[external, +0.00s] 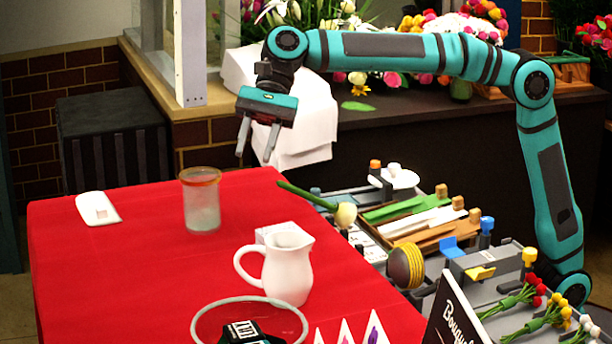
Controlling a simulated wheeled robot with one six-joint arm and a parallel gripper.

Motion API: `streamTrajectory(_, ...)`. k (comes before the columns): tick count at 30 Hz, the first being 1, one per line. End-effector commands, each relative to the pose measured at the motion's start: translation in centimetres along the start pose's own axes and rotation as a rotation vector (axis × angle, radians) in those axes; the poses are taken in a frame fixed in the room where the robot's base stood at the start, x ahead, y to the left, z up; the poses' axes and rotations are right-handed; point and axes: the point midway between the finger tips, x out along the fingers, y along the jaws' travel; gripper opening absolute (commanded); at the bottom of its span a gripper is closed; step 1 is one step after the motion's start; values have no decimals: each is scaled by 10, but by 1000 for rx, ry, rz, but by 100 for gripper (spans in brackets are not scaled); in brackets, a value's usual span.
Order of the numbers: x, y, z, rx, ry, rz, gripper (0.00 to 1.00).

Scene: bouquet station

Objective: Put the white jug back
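The white jug (288,268) stands upright on the red tablecloth, right of the table's middle, with its handle to the left. A small white box (268,232) stands just behind it, partly hidden by the jug. My gripper (256,150) hangs in the air above the back of the table, up and behind the jug. Its two fingers point down and are apart, with nothing between them. It touches nothing that I can see.
A glass jar (201,202) with an orange rim stands left of the jug.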

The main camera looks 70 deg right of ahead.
Motion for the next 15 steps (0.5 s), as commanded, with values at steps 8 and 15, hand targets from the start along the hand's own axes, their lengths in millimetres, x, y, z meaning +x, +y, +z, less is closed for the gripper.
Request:
streamTrajectory(8,-104,26,-56,-237,132,-234,36)
streamTrajectory(15,-183,64,-102,-450,298,-398,36)
